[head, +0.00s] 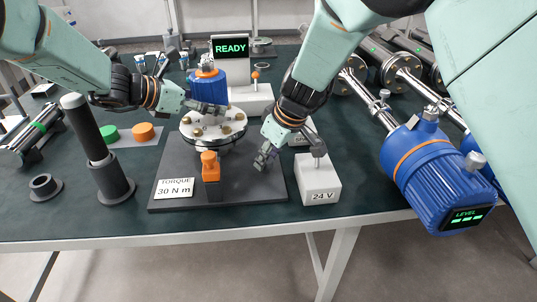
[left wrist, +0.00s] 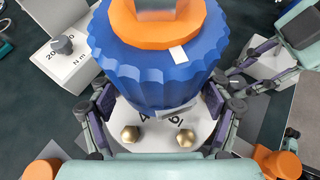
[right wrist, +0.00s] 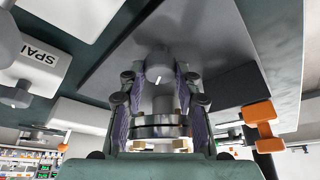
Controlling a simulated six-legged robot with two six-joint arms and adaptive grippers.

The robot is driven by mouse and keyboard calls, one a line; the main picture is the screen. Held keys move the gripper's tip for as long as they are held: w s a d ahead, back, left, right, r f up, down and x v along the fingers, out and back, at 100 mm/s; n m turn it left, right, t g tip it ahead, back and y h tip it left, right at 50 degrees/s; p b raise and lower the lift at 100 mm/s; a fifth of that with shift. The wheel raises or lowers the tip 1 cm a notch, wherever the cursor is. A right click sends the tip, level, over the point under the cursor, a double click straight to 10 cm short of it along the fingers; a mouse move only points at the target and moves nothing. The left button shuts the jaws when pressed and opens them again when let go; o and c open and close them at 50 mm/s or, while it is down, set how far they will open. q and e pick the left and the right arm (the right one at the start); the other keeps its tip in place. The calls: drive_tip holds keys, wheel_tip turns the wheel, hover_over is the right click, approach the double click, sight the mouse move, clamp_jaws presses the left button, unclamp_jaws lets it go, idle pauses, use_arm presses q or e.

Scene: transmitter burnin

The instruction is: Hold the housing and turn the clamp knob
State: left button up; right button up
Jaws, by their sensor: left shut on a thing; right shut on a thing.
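The blue ribbed housing (head: 207,84) with an orange ring on top stands upright on a round, pale flange with gold bolts (head: 213,125). My left gripper (head: 206,108) is shut on the housing; in the left wrist view its fingers flank the blue body (left wrist: 160,80). My right gripper (head: 265,160) is low over the right part of the dark base plate. In the right wrist view its fingers are shut around a grey clamp knob (right wrist: 159,66) with a white mark. That knob is hidden by the fingers in the head view.
An orange clamp (head: 210,165) stands at the front of the base plate (head: 240,187). A white 24 V box (head: 320,185) is close right of my right gripper. A black post (head: 90,135) stands left. A display reading READY (head: 230,47) is behind. Large blue motors (head: 430,165) lie right.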

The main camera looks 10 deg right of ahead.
drive_tip(key=shift+w+r, duration=0.1)
idle(0.3)
drive_tip(key=o, duration=1.2)
drive_tip(key=shift+c, duration=0.2)
drive_tip(key=v, duration=1.2)
drive_tip(key=shift+a, duration=0.15)
